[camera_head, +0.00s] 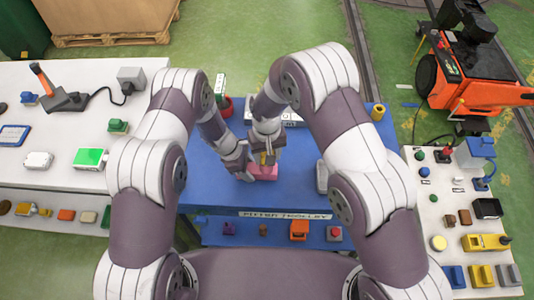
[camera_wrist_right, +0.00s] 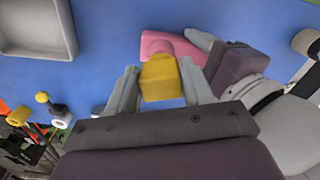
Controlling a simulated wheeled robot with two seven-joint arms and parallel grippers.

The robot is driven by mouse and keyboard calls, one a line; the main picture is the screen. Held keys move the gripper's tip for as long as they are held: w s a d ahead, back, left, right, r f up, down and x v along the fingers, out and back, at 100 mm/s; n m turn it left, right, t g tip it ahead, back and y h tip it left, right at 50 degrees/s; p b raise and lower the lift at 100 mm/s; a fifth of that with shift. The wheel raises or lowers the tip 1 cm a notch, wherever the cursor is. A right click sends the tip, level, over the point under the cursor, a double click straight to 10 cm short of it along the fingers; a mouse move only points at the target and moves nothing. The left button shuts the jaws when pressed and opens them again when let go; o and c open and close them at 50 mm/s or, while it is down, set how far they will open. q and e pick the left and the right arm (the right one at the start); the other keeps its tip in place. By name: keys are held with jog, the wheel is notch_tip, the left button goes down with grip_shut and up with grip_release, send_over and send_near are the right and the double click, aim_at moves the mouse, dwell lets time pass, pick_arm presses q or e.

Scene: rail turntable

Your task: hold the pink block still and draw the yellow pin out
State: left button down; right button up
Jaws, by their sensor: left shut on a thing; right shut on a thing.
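The pink block (camera_head: 264,173) sits on the blue table in front of me, between my two grippers. My left gripper (camera_head: 246,174) is at its left side and shut on it. The yellow pin (camera_wrist_right: 161,78) fills the space between the fingers of my right gripper (camera_wrist_right: 161,84) in the right wrist view. That gripper is shut on it. The pink block (camera_wrist_right: 168,43) shows just behind the pin there, with a left fingertip against it. I cannot tell how far the pin sits in the block.
The blue table (camera_head: 225,205) is mostly clear around the block. A grey tray (camera_head: 322,177) lies to the right, and a yellow cylinder (camera_head: 378,112) stands at the back right. A red pot (camera_head: 225,106) stands at the back left. White side tables carry many small objects.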

jog(key=shift+r, duration=0.35)
jog(key=shift+s+r, duration=0.15)
jog(key=shift+r, duration=2.35)
pick_arm(q)
jog(key=shift+f, duration=0.1)
pick_arm(e)
jog(key=shift+r, duration=0.45)
grip_shut()
jog(key=shift+r, duration=0.15)
